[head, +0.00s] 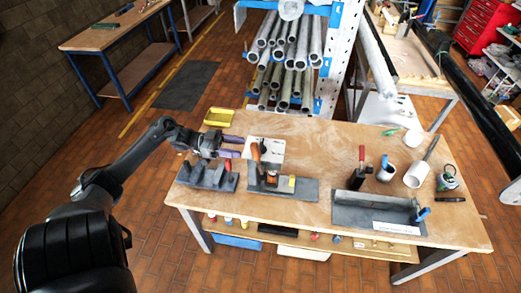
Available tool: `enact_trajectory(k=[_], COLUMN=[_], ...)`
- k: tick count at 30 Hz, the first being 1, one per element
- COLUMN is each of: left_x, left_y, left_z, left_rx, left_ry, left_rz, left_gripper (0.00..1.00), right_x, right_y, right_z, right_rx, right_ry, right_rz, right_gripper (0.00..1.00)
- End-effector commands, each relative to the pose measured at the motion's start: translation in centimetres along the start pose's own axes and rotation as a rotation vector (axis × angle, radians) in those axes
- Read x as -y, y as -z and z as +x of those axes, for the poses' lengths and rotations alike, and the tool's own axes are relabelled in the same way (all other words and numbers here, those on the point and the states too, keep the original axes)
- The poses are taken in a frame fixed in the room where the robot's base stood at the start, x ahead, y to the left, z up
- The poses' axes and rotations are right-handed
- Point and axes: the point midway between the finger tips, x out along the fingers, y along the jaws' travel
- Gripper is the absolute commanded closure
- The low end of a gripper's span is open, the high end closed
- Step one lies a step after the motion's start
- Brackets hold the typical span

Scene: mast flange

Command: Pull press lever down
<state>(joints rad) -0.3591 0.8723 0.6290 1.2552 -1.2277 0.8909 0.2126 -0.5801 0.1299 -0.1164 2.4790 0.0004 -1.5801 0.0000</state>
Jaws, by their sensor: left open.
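The press (271,178) stands on a dark grey base plate (305,188) in the middle of the wooden workbench. Its lever has an orange handle (257,154) that points up, in front of a white panel (270,147). My left gripper (238,147) comes in from the left. Its two purple fingers are apart, one above the other in the picture, with their tips just left of the lever handle. I see nothing held between them. Whether a finger touches the handle is too small to tell. My right gripper is not in view.
A dark fixture with upright blocks (207,178) stands left of the press, under my left arm. A yellow tray (218,116) lies behind. To the right are a grey tray (372,211), a red-handled tool (361,158) and white mugs (417,174). A pipe rack (338,60) stands behind the bench.

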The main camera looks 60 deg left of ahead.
Motion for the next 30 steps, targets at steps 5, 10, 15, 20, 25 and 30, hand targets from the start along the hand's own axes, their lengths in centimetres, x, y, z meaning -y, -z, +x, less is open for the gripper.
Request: enact_trajectory(k=[5, 10, 15, 20, 25, 30], left_x=[0.0, 0.0, 0.0, -0.1, 0.0, -0.1], left_y=[0.4, 0.3, 0.3, 0.1, 0.1, 0.0], left_z=[2.9, 5.7, 7.7, 8.8, 9.1, 9.1], left_rx=[-0.004, -0.003, -0.003, 0.0, 0.0, 0.001], left_ry=[0.0, 0.0, 0.0, 0.0, 0.0, 0.0], left_rz=[0.0, 0.0, 0.0, -0.001, 0.0, -0.001], left_gripper=[0.47, 0.47, 0.47, 0.47, 0.47, 0.47], right_x=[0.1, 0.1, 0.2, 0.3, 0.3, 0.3], right_y=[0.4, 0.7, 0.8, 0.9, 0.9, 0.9], right_z=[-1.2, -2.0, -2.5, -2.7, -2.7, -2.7], right_rx=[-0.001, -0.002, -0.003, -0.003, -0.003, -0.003], right_ry=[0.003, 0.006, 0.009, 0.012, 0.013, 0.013], right_rz=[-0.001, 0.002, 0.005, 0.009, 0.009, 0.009], right_gripper=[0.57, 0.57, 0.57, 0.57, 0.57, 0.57])
